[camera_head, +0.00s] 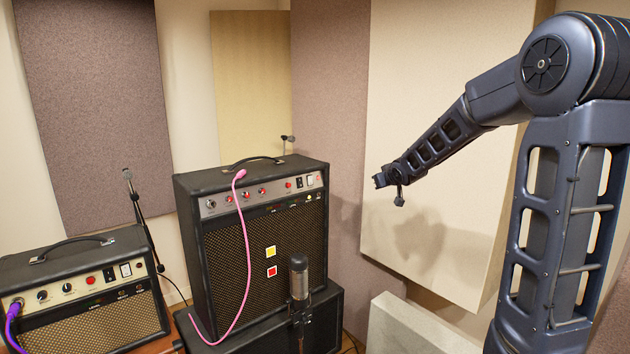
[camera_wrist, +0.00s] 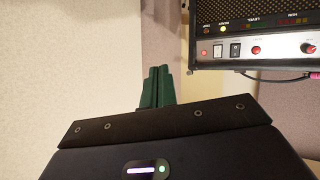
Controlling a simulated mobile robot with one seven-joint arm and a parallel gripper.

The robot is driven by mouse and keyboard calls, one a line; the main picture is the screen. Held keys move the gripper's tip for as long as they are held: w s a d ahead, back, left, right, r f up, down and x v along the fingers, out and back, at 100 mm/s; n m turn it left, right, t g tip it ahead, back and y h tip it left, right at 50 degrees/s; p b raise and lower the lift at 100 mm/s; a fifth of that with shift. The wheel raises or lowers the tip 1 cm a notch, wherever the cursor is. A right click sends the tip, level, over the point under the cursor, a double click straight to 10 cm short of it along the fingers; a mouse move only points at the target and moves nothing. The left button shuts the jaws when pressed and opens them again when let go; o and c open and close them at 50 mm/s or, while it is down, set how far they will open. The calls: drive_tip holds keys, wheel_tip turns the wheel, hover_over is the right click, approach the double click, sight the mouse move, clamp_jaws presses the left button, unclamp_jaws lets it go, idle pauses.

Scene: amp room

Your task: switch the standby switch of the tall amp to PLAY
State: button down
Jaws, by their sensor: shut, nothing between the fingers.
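The tall amp (camera_head: 188,205) stands on a black cabinet in the middle of the head view. Its silver panel has several knobs, a dark switch (camera_head: 299,183) and a whiter switch (camera_head: 310,181) near the right end. I cannot read which is standby or its position.
A microphone (camera_head: 299,277) stands before the grille. A smaller amp (camera_head: 100,275) is at left. Pale panels (camera_head: 430,130) stand behind my arm. Free air lies between gripper and amp.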

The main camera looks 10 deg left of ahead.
sight(310, 177)
drive_tip(key=w+a+f+n+y, duration=0.1)
drive_tip(key=w+a+y, duration=0.3)
drive_tip(key=a, duration=0.4)
drive_tip(key=w+a+f+n+y, duration=0.2)
drive_tip(key=w+a+f+y, duration=0.2)
drive_tip(key=w+a, duration=0.3)
drive_tip(key=shift+a+y, duration=0.4)
drive_tip(key=x, duration=1.4)
drive_tip(key=shift+d+r, duration=0.1)
drive_tip(key=shift+r, duration=0.05)
drive_tip(key=shift+w, duration=0.15)
drive_tip(key=r+v, duration=0.3)
drive_tip(key=v, duration=1)
drive_tip(key=shift+r, duration=0.2)
